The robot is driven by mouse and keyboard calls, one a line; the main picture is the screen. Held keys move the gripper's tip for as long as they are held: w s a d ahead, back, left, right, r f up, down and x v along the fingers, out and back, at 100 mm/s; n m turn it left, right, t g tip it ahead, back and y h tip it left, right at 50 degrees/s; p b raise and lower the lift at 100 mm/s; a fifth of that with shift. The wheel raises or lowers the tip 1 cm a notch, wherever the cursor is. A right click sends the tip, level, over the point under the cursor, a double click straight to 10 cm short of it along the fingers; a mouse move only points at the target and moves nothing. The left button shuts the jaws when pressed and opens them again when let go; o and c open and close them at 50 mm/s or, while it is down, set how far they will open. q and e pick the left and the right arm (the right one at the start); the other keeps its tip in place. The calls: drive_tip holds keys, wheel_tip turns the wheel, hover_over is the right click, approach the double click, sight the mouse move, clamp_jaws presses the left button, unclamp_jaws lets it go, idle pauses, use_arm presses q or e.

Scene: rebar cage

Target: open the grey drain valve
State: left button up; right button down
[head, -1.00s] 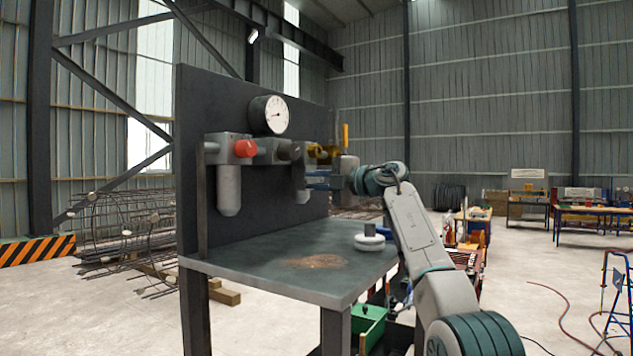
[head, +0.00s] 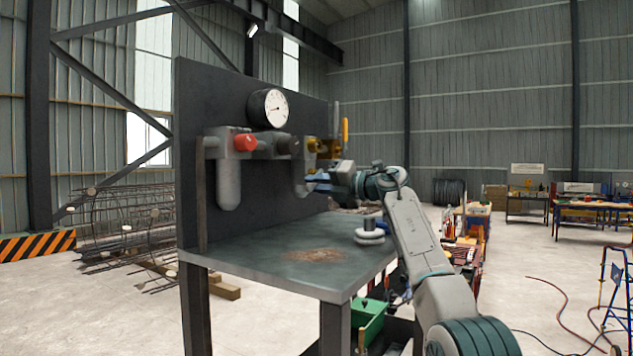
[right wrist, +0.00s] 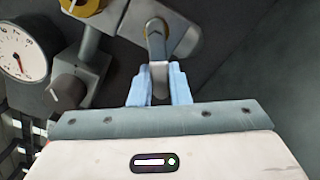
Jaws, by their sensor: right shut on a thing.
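The grey drain valve shows in the right wrist view as a short grey lever (right wrist: 158,72) on a round, brownish pivot at the end of a grey pipe fitting. My right gripper (right wrist: 160,88) has its two blue fingers on either side of the lever's free end and is shut on it. In the head view my right gripper (head: 316,184) reaches in from the right, in front of the dark panel beside the lower pipework. The valve itself is hard to make out there, largely behind the fingers. My left gripper is in neither view.
The panel carries a white gauge (head: 269,108), a red knob (head: 245,143), a dark grey knob (head: 288,146) and a yellow lever (head: 345,131) above my gripper. A white wheel-shaped object (head: 369,236) stands on the bench (head: 270,262); the bench's middle is clear but stained.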

drive_tip(key=n, duration=0.2)
drive_tip(key=f+n, duration=0.1)
drive_tip(key=w+d+n, duration=0.1)
drive_tip(key=n, duration=0.1)
drive_tip(key=shift+w+f+n, duration=0.1)
drive_tip(key=shift+f+n, duration=0.2)
drive_tip(key=n, duration=0.1)
drive_tip(key=w+n, duration=0.1)
drive_tip(key=n, duration=0.1)
drive_tip(key=d+n, duration=0.1)
drive_tip(key=n, duration=0.1)
drive_tip(key=shift+w+f, duration=0.2)
drive_tip(key=shift+f, duration=0.05)
drive_tip(key=shift+n, duration=0.3)
drive_tip(key=c, duration=1.4)
unclamp_jaws()
drive_tip(key=shift+o, duration=0.2)
drive_tip(key=shift+r, duration=0.1)
drive_tip(key=shift+d+r, duration=0.1)
